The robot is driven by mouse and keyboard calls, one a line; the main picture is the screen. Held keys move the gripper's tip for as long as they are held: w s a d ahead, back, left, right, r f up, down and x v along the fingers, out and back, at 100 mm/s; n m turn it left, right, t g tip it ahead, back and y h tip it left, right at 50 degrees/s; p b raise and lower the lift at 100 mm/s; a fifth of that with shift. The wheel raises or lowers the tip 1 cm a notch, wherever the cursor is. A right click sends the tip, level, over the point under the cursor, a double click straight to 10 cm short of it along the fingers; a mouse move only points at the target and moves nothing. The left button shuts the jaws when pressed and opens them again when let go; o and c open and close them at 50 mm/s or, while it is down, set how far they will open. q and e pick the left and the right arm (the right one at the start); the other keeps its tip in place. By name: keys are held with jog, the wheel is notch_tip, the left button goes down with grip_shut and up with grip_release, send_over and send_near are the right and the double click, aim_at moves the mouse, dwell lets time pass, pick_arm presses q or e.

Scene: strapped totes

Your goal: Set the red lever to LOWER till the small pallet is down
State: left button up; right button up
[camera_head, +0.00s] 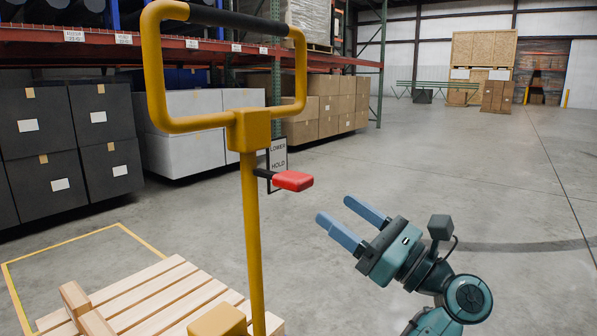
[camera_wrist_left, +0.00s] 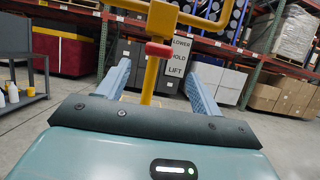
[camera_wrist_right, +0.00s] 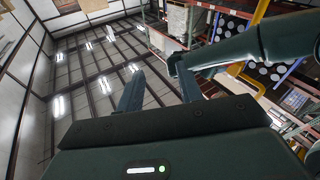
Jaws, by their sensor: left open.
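The red lever (camera_head: 293,180) sticks out from the upright of a yellow lifter (camera_head: 252,225), in front of a sign plate (camera_head: 277,158) reading LOWER and HOLD. The left wrist view shows LIFT at the bottom of the sign (camera_wrist_left: 178,57); I cannot tell which mark the lever is set to. The small wooden pallet (camera_head: 158,293) is at the lifter's foot; its height is unclear. My left gripper (camera_head: 335,210) is open and empty, right of and below the lever, apart from it. In its wrist view the lever (camera_wrist_left: 158,49) shows beyond the fingers. My right gripper (camera_wrist_right: 156,72) is open and empty, facing the ceiling.
The lifter's looped yellow handle (camera_head: 156,75) stands above the lever. A yellow floor outline (camera_head: 60,243) runs by the pallet. Dark boxes (camera_head: 38,125), white boxes (camera_head: 180,150) and cartons (camera_head: 325,105) stand under a rack behind. The concrete floor to the right is clear.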

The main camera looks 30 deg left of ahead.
aim_at(288, 173)
pick_arm(q)
jog(key=b+x, duration=0.1)
jog(key=x, duration=1.1)
jog(key=shift+s, duration=0.2)
pick_arm(e)
jog(key=shift+a, duration=0.1)
pick_arm(q)
jog(key=shift+c, duration=0.5)
jog(key=c, duration=1.3)
